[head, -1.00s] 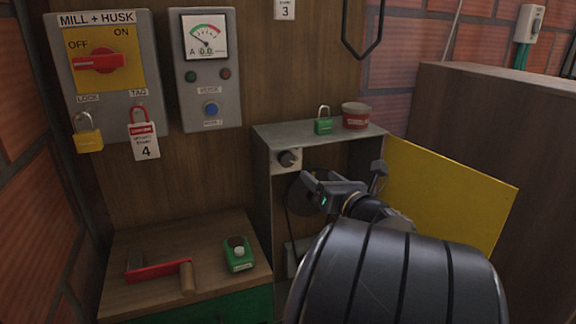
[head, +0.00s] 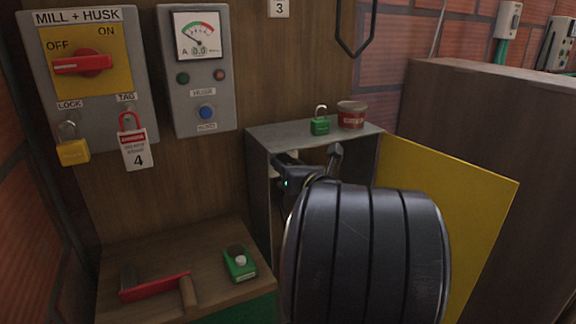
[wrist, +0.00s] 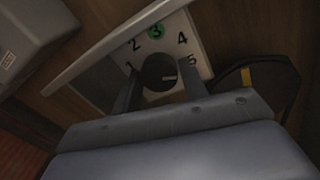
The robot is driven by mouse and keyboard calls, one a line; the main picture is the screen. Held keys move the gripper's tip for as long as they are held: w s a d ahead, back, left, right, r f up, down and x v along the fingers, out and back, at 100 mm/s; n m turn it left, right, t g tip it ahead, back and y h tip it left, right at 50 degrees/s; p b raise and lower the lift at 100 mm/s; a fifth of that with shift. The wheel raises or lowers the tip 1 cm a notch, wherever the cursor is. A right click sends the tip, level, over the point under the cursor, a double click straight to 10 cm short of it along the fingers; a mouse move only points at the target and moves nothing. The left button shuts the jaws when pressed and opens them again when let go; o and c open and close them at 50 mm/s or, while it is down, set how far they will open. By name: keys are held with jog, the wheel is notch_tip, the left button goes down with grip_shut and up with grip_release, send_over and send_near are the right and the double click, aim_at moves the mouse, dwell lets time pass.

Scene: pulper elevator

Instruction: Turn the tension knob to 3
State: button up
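The tension knob (wrist: 157,72) is a dark round knob on a pale dial plate (wrist: 200,50) numbered 1 to 5, with the 3 on a green spot. A light mark on the knob points right, toward the 5 side. My gripper (wrist: 159,78) is open in the wrist view, one finger on each side of the knob. I cannot tell whether the fingers touch it. In the head view my gripper (head: 293,168) is at the upper left of the open cabinet (head: 258,190) and hides most of the knob.
The yellow cabinet door (head: 450,205) stands open on the right. A green padlock (head: 320,125) and a red tin (head: 351,115) sit on the cabinet top.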

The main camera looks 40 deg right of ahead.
jog(key=c, duration=0.5)
jog(key=shift+c, duration=0.2)
jog(key=shift+n+b, duration=0.3)
jog(key=shift+b, duration=0.2)
jog(key=n+b, duration=0.7)
jog(key=n, duration=0.1)
jog(key=n+g+b, duration=0.1)
jog(key=n+b, duration=0.7)
jog(key=shift+a+h, duration=0.1)
jog(key=shift+h, duration=0.2)
jog(key=shift+r+n, duration=0.1)
jog(key=shift+n, duration=0.2)
